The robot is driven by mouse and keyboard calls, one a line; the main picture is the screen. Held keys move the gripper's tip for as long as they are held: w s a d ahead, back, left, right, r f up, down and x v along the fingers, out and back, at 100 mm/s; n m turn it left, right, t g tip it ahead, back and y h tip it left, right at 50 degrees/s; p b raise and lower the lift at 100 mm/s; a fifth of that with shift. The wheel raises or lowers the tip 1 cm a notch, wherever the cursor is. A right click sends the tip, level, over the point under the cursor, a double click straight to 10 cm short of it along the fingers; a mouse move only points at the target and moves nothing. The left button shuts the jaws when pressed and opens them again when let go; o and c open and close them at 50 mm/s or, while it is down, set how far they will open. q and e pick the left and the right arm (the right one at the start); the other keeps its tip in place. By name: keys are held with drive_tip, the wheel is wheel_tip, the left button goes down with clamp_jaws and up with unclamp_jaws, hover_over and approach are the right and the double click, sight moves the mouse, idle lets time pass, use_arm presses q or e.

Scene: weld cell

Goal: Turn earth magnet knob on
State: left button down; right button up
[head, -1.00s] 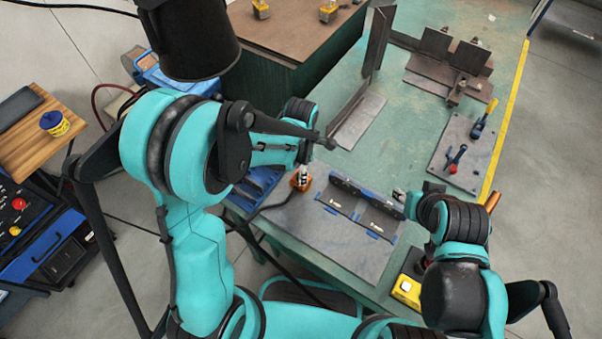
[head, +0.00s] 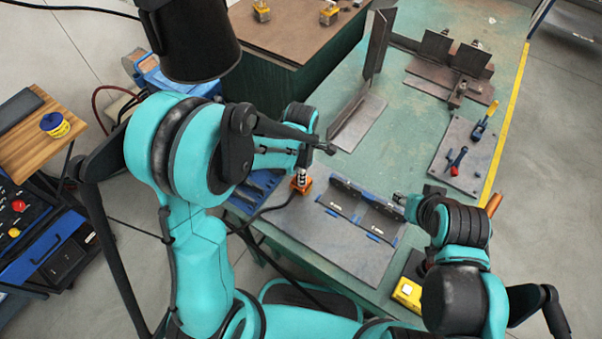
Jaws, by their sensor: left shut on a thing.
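The orange earth magnet (head: 301,185) sits at the left back corner of the grey steel plate on the green bench, with a black cable beside it. My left gripper (head: 302,173) comes down from above and is shut on the magnet's knob, which its fingers hide. I cannot tell which way the knob is turned. My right gripper (head: 400,199) is at the right end of the dark angle piece on the plate. Its fingers are too small to tell whether they are open or shut.
The grey steel plate (head: 335,243) carries a long dark angle piece (head: 365,207) with blue parts. A yellow-and-black block (head: 407,292) stands near the front right edge. Upright steel plates (head: 376,45) and a toggle clamp board (head: 468,155) stand farther back.

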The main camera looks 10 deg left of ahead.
use_arm(q)
drive_tip(key=m, duration=0.3)
drive_tip(key=shift+m+b, duration=0.3)
drive_tip(key=m, duration=0.4)
drive_tip(key=shift+m, duration=0.3)
drive_tip(key=m+b, duration=0.1)
drive_tip(key=m, duration=0.3)
drive_tip(key=shift+m, duration=2.5)
drive_tip(key=c, duration=1.3)
unclamp_jaws()
